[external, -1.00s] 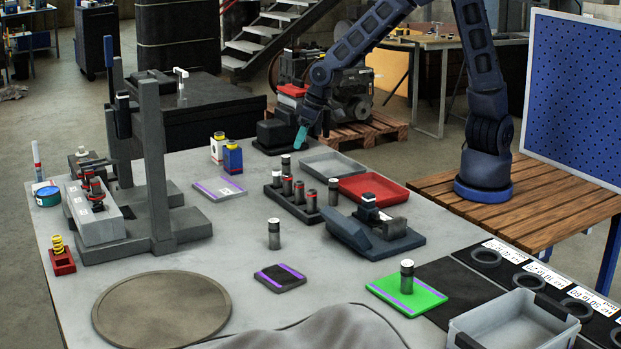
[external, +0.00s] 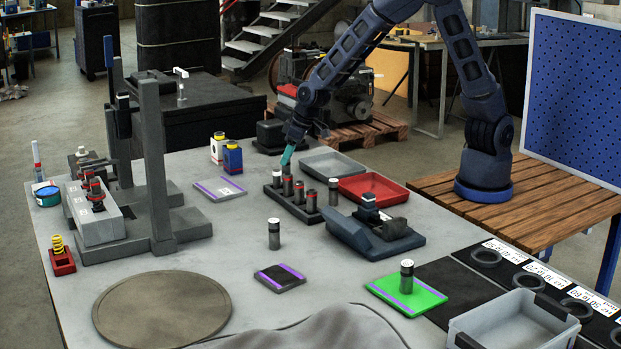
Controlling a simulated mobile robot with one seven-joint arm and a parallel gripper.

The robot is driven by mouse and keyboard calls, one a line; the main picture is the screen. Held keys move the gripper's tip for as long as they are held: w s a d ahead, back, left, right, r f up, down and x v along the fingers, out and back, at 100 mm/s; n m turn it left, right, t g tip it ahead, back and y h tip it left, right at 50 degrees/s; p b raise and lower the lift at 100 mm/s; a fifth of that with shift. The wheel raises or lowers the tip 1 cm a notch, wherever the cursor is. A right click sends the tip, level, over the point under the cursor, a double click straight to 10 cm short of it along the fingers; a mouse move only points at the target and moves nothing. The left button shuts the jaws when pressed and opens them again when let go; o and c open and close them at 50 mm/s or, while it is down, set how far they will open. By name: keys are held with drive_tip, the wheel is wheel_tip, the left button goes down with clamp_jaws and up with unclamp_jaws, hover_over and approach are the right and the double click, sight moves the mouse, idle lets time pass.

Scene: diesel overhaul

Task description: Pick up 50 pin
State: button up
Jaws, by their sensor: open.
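Several dark cylindrical pins with light tops stand in and around a dark rack (external: 290,207) at the middle of the table; no number is readable on them, so I cannot tell which is the 50 pin. My gripper (external: 286,158), with teal fingertips, points down and is open just above the rearmost pin (external: 287,171) of this group. Whether the fingertips touch or surround that pin is not clear. Another pin (external: 274,235) stands alone on the table. One more pin (external: 407,277) stands on a green mat (external: 432,298).
A grey tray (external: 334,165) and a red tray (external: 373,190) lie right of the rack. A dark blue vise-like fixture (external: 372,238) stands in front of them. A tall grey press frame (external: 155,160) stands at left.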

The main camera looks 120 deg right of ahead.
sight(286, 168)
drive_tip(key=x, duration=0.3)
drive_tip(key=shift+s+d+f, duration=0.2)
drive_tip(key=shift+s+f, duration=0.05)
drive_tip(key=shift+f, duration=0.2)
drive_tip(key=shift+w+d+f, duration=0.15)
drive_tip(key=shift+w+f, duration=0.1)
drive_tip(key=shift+f, duration=0.35)
clamp_jaws()
drive_tip(key=shift+r, duration=0.15)
